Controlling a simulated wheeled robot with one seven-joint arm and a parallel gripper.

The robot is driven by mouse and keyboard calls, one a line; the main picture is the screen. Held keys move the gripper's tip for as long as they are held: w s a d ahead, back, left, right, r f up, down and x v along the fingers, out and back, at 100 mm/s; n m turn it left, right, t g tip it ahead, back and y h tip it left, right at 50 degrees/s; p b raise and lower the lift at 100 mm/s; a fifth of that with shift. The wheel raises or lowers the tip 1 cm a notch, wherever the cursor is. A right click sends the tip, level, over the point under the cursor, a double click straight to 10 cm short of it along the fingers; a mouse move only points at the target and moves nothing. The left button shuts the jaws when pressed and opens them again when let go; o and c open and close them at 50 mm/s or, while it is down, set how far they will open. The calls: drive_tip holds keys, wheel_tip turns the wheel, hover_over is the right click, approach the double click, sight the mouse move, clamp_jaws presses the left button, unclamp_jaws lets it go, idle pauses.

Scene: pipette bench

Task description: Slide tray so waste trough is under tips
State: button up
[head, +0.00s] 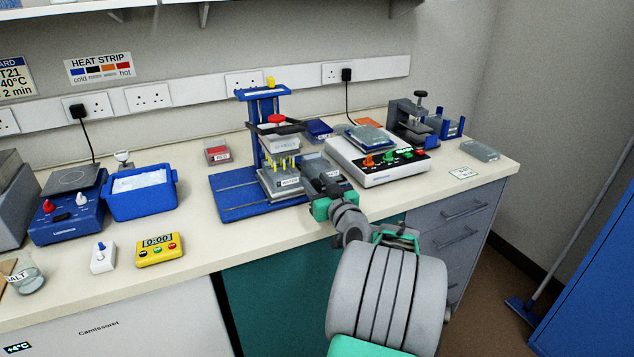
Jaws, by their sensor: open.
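The pipette stand (268,94) is a blue frame with a red knob and a lever, on a blue base (232,200) with rails. A row of yellow tips (284,163) points down from its head. A grey tray (272,190) sits on the base below the tips, with a small white label too small to read surely. I cannot tell which part of the tray is the waste trough. My gripper (312,172) is open at the tray's right side; its fingertips are partly hidden behind my wrist, and I cannot tell if they touch the tray.
A white console (378,172) with coloured knobs stands close to the right of my gripper. A blue ice box (140,200) stands to the left, with a yellow timer (158,249) in front. The rails left of the tray are clear.

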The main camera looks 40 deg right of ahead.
clamp_jaws()
idle(1.3)
